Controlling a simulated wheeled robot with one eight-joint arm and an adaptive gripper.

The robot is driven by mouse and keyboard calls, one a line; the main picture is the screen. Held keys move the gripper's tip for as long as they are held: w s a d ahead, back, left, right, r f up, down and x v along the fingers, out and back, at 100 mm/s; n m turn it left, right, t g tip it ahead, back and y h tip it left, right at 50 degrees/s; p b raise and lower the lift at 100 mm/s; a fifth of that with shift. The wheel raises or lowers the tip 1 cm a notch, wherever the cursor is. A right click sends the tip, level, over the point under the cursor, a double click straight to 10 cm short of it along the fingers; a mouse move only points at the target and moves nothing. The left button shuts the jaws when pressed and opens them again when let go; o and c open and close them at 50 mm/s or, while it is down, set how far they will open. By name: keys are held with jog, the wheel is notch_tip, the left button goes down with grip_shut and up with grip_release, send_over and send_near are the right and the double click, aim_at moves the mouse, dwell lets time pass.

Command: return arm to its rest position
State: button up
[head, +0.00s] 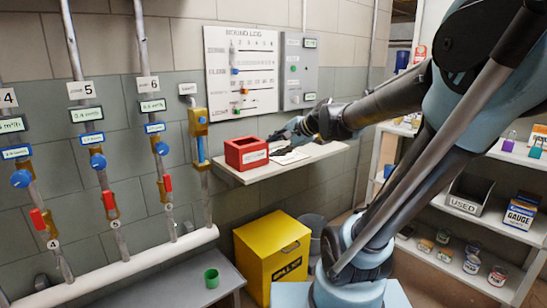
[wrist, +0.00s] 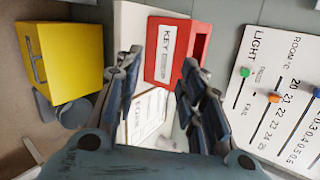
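My arm reaches from the upper right of the head view to the wall shelf (head: 318,152). My gripper (head: 283,136) is above this shelf, just right of a red box (head: 246,153). In the wrist view, the two fingers of my gripper (wrist: 161,62) stand apart with nothing held between them. Beyond them the red box (wrist: 158,50), with a white label reading "KEY", and a paper sheet or clipboard (wrist: 148,113) show. In the head view the paper is partly hidden by my gripper.
A yellow bin (head: 260,252) stands on the floor below the shelf. The log board (head: 240,65) and grey panel (head: 299,70) hang on the wall behind. Pipes with valves (head: 98,162) run at left, with a green cup (head: 211,278) on a low bench. Stocked shelving (head: 470,175) is at right.

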jog(key=s+d+f+n+g+h, duration=0.2)
jog(key=s+d+f+n+h, duration=0.2)
jog(key=s+d+f, duration=0.5)
jog(key=s+d+f+n+g+h, duration=0.3)
jog(key=s+d+f+n, duration=0.4)
jog(key=s, duration=0.6)
notch_tip(320, 180, down, 2)
jog(key=shift+d+f+h, duration=0.2)
jog(key=shift+d+h, duration=0.5)
jog(key=shift+d, duration=0.25)
jog(key=shift+w+f, duration=0.2)
jog(key=shift+w, duration=0.15)
jog(key=shift+s, duration=0.1)
